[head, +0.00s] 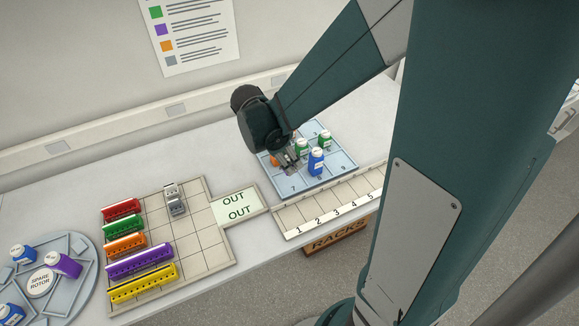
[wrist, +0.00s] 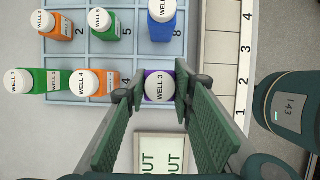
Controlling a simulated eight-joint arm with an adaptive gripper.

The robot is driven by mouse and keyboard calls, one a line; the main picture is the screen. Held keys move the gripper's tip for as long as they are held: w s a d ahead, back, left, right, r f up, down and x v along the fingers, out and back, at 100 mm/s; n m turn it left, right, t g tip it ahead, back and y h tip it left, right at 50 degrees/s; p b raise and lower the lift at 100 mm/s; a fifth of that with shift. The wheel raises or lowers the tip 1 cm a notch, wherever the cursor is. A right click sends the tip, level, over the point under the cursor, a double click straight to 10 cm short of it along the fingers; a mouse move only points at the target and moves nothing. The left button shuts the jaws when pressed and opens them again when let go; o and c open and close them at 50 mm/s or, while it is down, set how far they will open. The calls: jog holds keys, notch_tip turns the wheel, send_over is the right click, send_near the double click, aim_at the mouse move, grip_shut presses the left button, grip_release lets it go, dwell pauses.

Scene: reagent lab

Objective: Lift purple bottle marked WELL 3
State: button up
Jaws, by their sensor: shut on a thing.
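The purple bottle marked WELL 3 (wrist: 159,87) sits between my two fingertips in the wrist view, its white lettered cap facing the camera. My gripper (wrist: 160,90) is shut on it, one finger on each side. In the wrist view the bottle appears at the edge of the pale blue numbered grid tray (wrist: 135,92); I cannot tell whether it touches the tray. In the head view my gripper (head: 290,168) is low over the tray's left part, and my arm and gripper hide most of the bottle.
Close by on the tray stand a blue bottle (head: 316,161), green bottles (head: 325,139) and an orange bottle marked WELL 4 (wrist: 108,83). A numbered strip (head: 325,212) and an OUT pad (head: 236,205) lie in front. Coloured racks (head: 140,260) stand to the left.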

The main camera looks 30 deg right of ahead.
jog(key=shift+r, duration=1.85)
